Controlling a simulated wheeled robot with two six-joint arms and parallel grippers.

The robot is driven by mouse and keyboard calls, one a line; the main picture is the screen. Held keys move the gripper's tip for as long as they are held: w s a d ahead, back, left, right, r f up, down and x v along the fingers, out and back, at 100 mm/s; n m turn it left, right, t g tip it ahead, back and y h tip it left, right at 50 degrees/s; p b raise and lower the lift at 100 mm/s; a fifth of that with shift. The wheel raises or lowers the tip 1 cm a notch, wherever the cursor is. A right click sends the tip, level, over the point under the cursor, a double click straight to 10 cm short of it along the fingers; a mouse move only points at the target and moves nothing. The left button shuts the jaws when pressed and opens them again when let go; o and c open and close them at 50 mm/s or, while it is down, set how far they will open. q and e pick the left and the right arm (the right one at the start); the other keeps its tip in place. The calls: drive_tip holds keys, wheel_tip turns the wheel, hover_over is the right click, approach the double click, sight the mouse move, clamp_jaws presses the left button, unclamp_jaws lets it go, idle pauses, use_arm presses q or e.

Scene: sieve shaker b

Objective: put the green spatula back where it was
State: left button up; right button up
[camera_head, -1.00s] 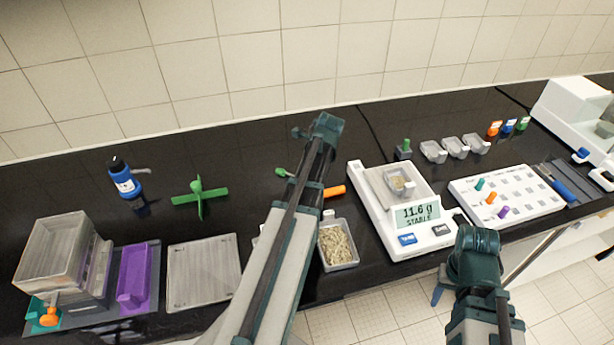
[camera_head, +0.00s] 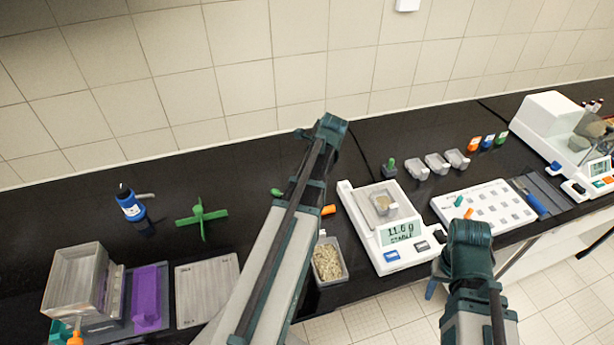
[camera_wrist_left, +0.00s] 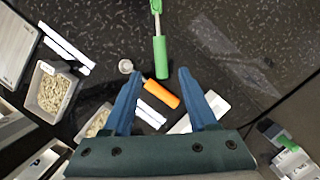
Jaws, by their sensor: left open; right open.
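The green spatula (camera_wrist_left: 160,58) lies on the dark bench in the left wrist view, its handle toward me and its green far end at the top edge. In the head view only a small green part (camera_head: 277,192) shows beside my left arm. My left gripper (camera_wrist_left: 160,74) is open, its blue fingers on either side of the handle's near end in the picture; I cannot tell its height above it. An orange-handled tool (camera_wrist_left: 161,93) shows between the fingers. My right gripper (camera_head: 434,290) is open, low in front of the bench and partly hidden by its wrist.
A tray of grains (camera_head: 345,272) and a balance (camera_head: 405,262) reading 11.6 g stand near the left arm. A white board with holes (camera_head: 510,222) lies to the right.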

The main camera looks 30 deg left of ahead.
use_arm(q)
drive_tip(key=s+d+n, duration=0.4)
drive_tip(key=d, duration=0.7)
drive_tip(key=s+d+n+h, duration=0.1)
drive_tip(key=s+d+n, duration=0.3)
drive_tip(key=d, duration=0.7)
drive_tip(key=s+d+n+h, duration=0.1)
drive_tip(key=s+d+n, duration=0.4)
drive_tip(key=d, duration=0.7)
drive_tip(key=shift+s+f, duration=0.3)
drive_tip(key=shift+f, duration=0.1)
drive_tip(key=shift+d+f, duration=0.1)
drive_tip(key=shift+f, duration=0.05)
wheel_tip(320, 180, down, 4)
drive_tip(key=b, duration=0.4)
